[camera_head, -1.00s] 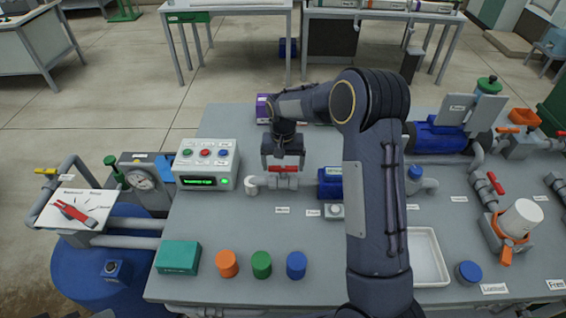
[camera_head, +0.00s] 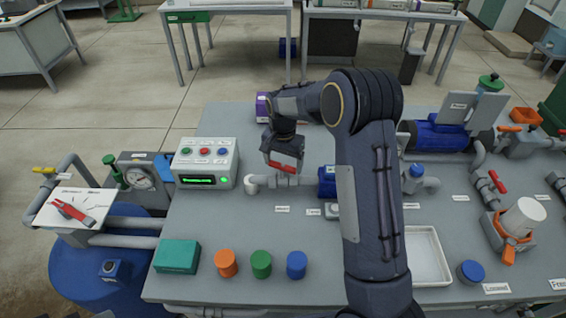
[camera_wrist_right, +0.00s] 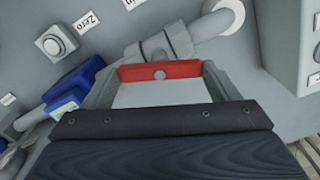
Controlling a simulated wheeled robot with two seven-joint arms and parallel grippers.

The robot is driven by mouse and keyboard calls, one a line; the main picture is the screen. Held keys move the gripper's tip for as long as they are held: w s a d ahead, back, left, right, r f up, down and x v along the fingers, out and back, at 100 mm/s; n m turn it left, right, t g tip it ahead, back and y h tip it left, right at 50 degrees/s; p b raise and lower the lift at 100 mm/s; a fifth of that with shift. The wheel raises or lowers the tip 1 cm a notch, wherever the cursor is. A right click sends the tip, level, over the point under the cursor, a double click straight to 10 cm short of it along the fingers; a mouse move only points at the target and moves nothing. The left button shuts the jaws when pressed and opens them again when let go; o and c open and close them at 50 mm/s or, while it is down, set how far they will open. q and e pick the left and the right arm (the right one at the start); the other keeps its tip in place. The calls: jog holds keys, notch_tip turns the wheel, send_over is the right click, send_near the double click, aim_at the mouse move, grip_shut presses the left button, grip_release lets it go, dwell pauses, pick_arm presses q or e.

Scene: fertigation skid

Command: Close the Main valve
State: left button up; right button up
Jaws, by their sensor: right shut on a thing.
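A small valve with a red handle (camera_head: 286,166) sits on a grey pipe (camera_head: 300,181) at the middle of the bench. My right gripper (camera_head: 284,162) comes down over the valve and is shut on the red handle. In the right wrist view the red handle (camera_wrist_right: 160,70) lies between the two fingers, at a slant to the grey pipe (camera_wrist_right: 205,28). A small white label (camera_head: 282,209) lies in front of the valve, too small to read. My left gripper is out of view.
A control box (camera_head: 206,163) with a lit green display stands left of the valve. A blue unit (camera_head: 327,181) is close on its right. Orange, green and blue caps (camera_head: 297,265) stand in front. My right arm hides part of the bench.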

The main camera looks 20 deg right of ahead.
aim_at(283, 166)
jog(key=m, duration=0.6)
jog(key=shift+r+m, duration=0.15)
jog(key=shift+m, duration=0.15)
jog(key=m+p, duration=0.1)
jog(key=m, duration=0.2)
jog(key=shift+m, duration=0.3)
jog(key=shift+m+p, duration=0.35)
jog(key=shift+m, duration=1.55)
jog(key=o, duration=0.9)
notch_tip(283, 166, up, 8)
jog(key=shift+f+b, duration=0.15)
jog(key=shift+b, duration=0.25)
